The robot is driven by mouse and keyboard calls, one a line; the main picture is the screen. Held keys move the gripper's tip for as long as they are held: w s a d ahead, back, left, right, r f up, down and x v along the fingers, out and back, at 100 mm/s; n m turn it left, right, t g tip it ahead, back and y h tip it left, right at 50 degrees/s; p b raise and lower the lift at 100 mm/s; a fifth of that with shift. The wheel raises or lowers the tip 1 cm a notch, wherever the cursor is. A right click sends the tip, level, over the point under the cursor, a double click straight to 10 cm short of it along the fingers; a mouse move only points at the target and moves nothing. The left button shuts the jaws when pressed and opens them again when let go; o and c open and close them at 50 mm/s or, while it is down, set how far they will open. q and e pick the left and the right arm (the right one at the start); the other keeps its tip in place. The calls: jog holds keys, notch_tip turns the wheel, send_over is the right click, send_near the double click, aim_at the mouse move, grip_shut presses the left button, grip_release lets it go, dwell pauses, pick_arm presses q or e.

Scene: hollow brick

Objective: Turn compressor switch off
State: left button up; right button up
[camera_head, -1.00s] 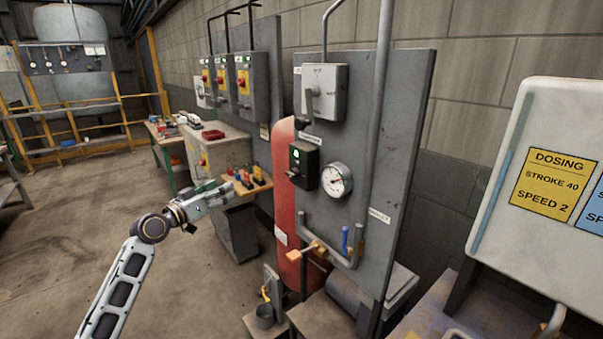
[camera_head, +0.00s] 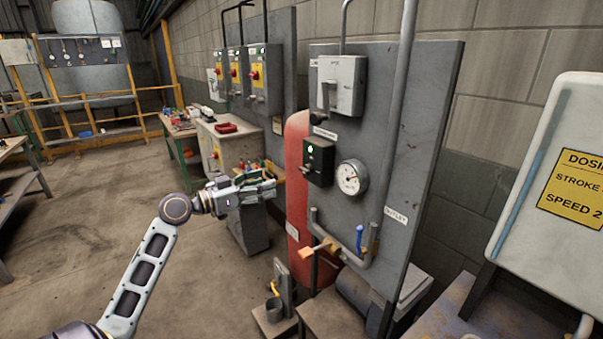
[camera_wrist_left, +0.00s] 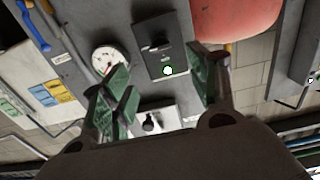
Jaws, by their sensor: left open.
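A black switch box (camera_head: 317,164) with a small lit green light is mounted on the grey panel (camera_head: 428,120), between the grey isolator box (camera_head: 338,72) and the round gauge (camera_head: 351,177). In the left wrist view the black box (camera_wrist_left: 158,42) is upside down, with a dark knob and the green light on its face. My left gripper (camera_head: 272,186) is to the left of the panel, pointing right. In the left wrist view its green-padded fingers (camera_wrist_left: 164,82) are apart with nothing between them, and the black box shows beyond the gap. My right gripper is not in view.
A red tank (camera_head: 297,215) stands beside the panel's left edge. Pipes with a blue handle (camera_head: 359,240) run below the gauge. The floor on the left is open.

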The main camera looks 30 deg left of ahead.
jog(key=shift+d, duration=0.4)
